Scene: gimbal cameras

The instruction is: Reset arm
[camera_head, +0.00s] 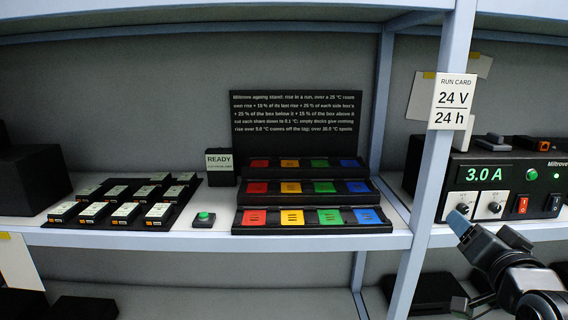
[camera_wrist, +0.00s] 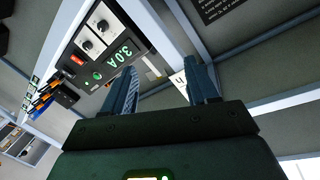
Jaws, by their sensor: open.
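My gripper (camera_head: 461,222) is at the lower right in the head view, in front of the power supply and just right of the shelf post. In the wrist view my gripper (camera_wrist: 160,88) shows two blue fingers spread apart with nothing between them. I cannot tell the exact gap between my fingertips and the supply's front.
A grey-blue post (camera_head: 424,180) with a run card (camera_head: 454,102) stands beside my gripper. On the left shelf are a tiered rack (camera_head: 312,228) with coloured docks, a green button (camera_head: 204,217), a READY sign (camera_head: 219,162) and a tray (camera_head: 178,222) of several small boxes.

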